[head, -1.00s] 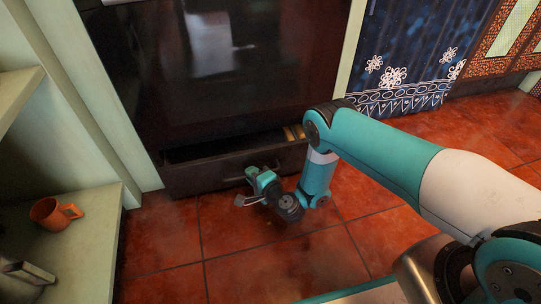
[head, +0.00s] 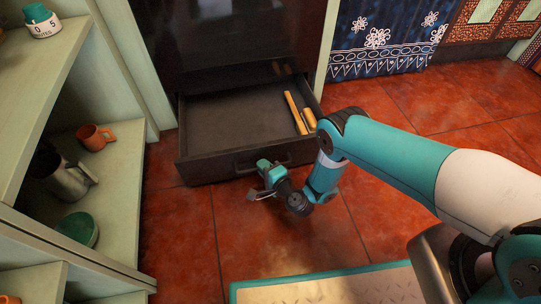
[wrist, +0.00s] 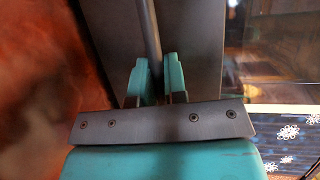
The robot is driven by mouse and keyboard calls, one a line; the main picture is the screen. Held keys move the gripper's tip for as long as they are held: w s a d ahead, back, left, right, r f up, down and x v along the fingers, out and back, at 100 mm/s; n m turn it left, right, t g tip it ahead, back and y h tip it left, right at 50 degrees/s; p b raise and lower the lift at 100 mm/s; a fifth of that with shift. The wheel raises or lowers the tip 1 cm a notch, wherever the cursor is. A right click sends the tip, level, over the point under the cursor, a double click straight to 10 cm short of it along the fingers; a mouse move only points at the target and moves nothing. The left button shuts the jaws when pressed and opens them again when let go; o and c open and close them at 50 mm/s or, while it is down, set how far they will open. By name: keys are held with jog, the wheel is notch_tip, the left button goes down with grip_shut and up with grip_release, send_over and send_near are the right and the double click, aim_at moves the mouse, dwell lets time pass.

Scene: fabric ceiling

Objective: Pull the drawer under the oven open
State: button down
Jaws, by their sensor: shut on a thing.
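The dark drawer (head: 240,121) under the oven (head: 235,40) stands well out from the oven front, and its inside shows. Its bar handle (head: 250,161) runs along the drawer front. In the wrist view my gripper's teal fingers (wrist: 157,76) are shut on either side of the handle bar (wrist: 148,35). The drawer front (wrist: 195,40) lies right behind the bar. The fingertips are small in the head view.
Wooden rolling-pin-like items (head: 296,113) lie in the drawer's right side. Open shelves (head: 115,185) at left hold an orange mug (head: 95,137), a metal jug (head: 65,176) and a green item (head: 78,230).

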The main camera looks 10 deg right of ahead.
jog(key=s, duration=0.2)
jog(key=shift+s+p, duration=0.3)
jog(key=shift+p, duration=0.05)
jog(key=shift+d, duration=0.2)
jog(key=c, duration=1.2)
grip_release()
jog(key=shift+w, duration=0.1)
jog(key=shift+p+v, duration=8.35)
jog(key=shift+v, duration=0.35)
